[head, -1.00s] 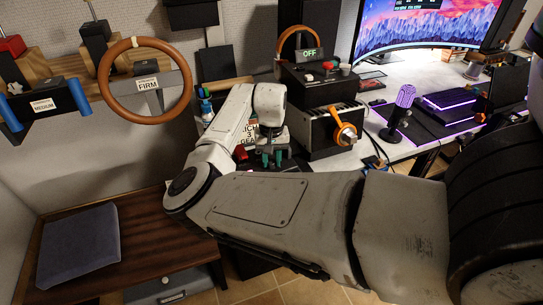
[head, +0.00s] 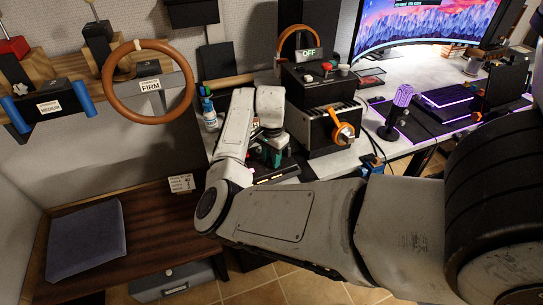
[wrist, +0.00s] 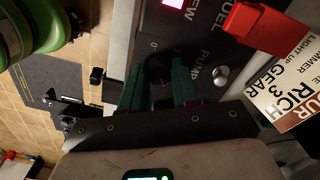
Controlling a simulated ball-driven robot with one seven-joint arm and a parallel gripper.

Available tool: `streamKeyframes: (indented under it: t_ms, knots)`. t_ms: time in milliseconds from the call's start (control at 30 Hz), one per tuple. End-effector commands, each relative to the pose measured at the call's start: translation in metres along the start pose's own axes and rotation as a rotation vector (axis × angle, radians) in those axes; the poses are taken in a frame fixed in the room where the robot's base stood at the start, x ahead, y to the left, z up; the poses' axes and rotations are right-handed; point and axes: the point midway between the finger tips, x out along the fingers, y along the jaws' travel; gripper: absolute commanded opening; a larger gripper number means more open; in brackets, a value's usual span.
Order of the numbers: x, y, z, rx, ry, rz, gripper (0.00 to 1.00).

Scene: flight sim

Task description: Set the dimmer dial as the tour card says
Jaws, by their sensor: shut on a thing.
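My gripper (wrist: 160,78) has green fingers, shut around a dark round knob, the dimmer dial (wrist: 160,62), on a grey panel in the wrist view. The fingers hide its sides, and I cannot read its setting. Panel lettering beside it reads "PUMP" and "FUEL".
A red switch cover (wrist: 262,24) and a silver toggle (wrist: 221,75) are close to the fingers. A black box with an orange-handled lever (head: 343,132) stands to the right. A white bottle (head: 209,115) stands behind my forearm. A small printed card (head: 181,183) lies on the wooden bench.

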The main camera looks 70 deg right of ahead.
Motion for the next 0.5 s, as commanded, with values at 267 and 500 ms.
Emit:
streamKeyframes:
  t_ms: [267,500]
  knots:
    - [-0.0004,0.0002,-0.0003,0.055,0.001,0.000,0.00]
    - [-0.0002,0.0001,-0.0002,0.061,0.001,0.000,0.00]
